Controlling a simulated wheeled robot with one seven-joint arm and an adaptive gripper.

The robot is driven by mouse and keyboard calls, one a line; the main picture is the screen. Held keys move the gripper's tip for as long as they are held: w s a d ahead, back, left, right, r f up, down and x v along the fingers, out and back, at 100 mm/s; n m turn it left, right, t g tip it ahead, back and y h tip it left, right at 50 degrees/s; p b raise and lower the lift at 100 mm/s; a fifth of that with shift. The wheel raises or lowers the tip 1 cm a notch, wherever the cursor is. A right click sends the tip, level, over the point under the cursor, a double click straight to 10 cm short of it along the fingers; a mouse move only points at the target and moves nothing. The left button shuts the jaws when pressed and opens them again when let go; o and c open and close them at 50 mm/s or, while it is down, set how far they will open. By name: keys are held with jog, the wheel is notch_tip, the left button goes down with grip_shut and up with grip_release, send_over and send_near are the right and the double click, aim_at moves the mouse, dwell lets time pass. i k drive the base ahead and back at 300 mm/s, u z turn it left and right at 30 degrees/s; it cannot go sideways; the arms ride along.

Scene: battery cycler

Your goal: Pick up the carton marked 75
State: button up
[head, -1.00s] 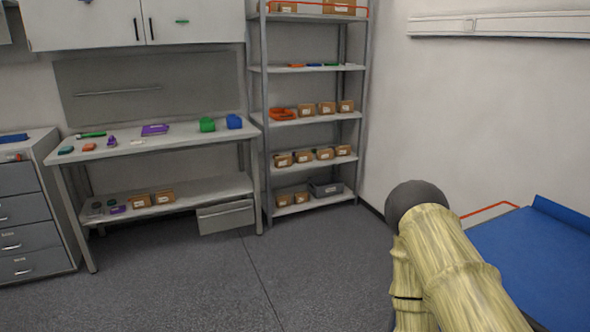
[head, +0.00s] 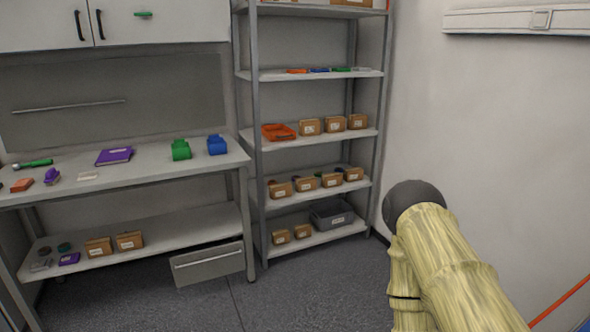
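Several small brown cartons with white labels stand in the head view; the labels are too small to read, so I cannot tell which is marked 75. Some cartons (head: 333,124) are on the middle shelf of the rack. More cartons (head: 306,184) are on the shelf below, and two cartons (head: 281,237) are on the bottom shelf. Two more cartons (head: 129,241) sit on the lower shelf of the workbench. My arm shows at the lower right, well in front of the rack. My gripper is not visible.
The metal rack (head: 257,110) also holds an orange tray (head: 278,132) and a grey bin (head: 331,213). The workbench (head: 150,169) bears green and blue bins. A grey drawer (head: 208,264) hangs beneath it. Bare floor (head: 300,295) lies before the rack.

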aim_at(307, 127)
jog(key=i, duration=2.15)
jog(key=z, duration=2.05)
jog(key=i, duration=0.6)
jog(key=u, duration=1.8)
